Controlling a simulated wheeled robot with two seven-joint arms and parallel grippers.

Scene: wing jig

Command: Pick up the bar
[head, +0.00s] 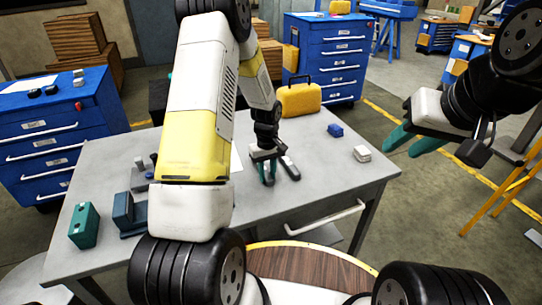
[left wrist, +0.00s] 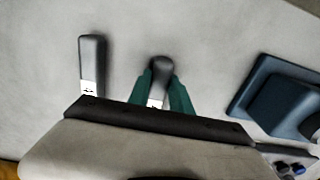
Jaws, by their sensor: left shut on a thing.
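My left gripper (head: 268,173) is low over the grey table. In the left wrist view its green fingers (left wrist: 163,100) are shut on a dark grey bar (left wrist: 161,68) with a white label, whose rounded end stands out past the fingertips. A second, similar dark bar (left wrist: 92,62) lies to the left in that view, apart from the fingers. In the head view this second bar (head: 290,168) lies just right of the gripper. I cannot tell whether the held bar touches the table. My right gripper (head: 408,143) is open and empty, in the air right of the table.
A dark blue fixture (head: 127,213) and a teal block (head: 84,226) stand on the table (head: 320,185) at left. A blue block (head: 335,130), a white block (head: 362,153) and a yellow case (head: 299,100) are at the right and back. The table's front right is clear.

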